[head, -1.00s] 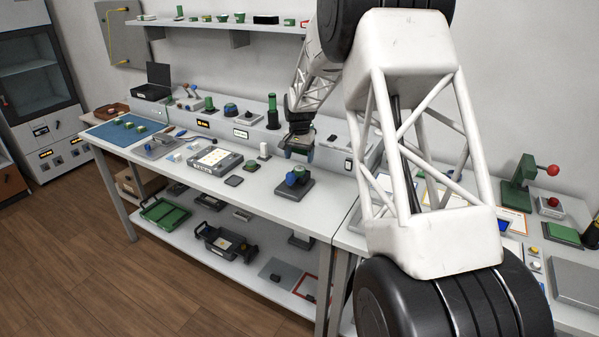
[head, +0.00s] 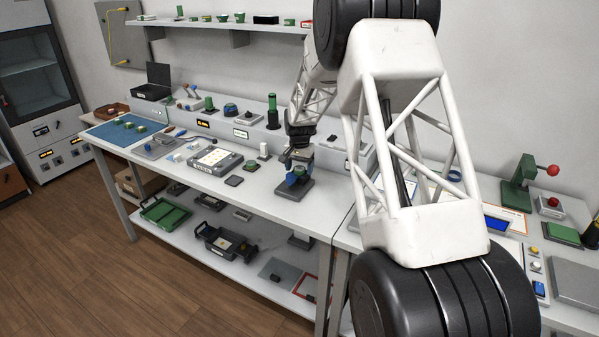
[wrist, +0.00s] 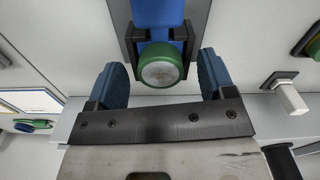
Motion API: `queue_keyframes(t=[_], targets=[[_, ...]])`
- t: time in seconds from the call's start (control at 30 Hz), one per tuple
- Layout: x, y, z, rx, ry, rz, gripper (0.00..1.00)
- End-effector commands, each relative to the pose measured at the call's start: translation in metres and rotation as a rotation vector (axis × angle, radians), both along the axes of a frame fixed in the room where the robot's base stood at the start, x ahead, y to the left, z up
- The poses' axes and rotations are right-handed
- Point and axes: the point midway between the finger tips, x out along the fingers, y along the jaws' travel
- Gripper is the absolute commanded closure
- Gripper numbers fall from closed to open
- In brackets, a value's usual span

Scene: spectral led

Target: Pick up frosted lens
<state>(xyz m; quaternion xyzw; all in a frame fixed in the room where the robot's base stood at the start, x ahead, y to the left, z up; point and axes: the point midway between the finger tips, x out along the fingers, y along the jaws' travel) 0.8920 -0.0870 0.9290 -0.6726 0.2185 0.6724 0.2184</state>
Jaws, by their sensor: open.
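In the wrist view, a round whitish, cloudy lens (wrist: 157,73) in a green ring sits on the end of a blue body (wrist: 157,12) held in a black bracket. It looks like the frosted lens. My gripper (wrist: 161,78) is open and empty, with one blue finger on each side of the green ring and gaps on both sides. Whether the fingers are level with the lens in depth, I cannot tell. In the head view, my gripper (head: 297,165) is over the blue device (head: 292,181) on its dark base and partly hides it; the lens face is not clear there.
A white post (head: 264,151) stands left of the gripper on the bench; it also shows in the wrist view (wrist: 291,98). A raised ledge runs behind. The bench front is clear.

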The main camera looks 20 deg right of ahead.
Motion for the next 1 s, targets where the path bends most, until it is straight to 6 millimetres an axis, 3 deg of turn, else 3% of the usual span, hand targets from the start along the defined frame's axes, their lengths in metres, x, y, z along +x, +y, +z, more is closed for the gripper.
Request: queue_keyframes(t=[0.13, 0.47, 0.77, 1.0], targets=[[0.000, 0.000, 0.000, 0.000, 0.000, 0.000, 0.27], [0.000, 0.000, 0.000, 0.000, 0.000, 0.000, 0.77], [0.000, 0.000, 0.001, 0.000, 0.000, 0.000, 0.77], [0.000, 0.000, 0.013, 0.000, -0.001, 0.000, 0.77]])
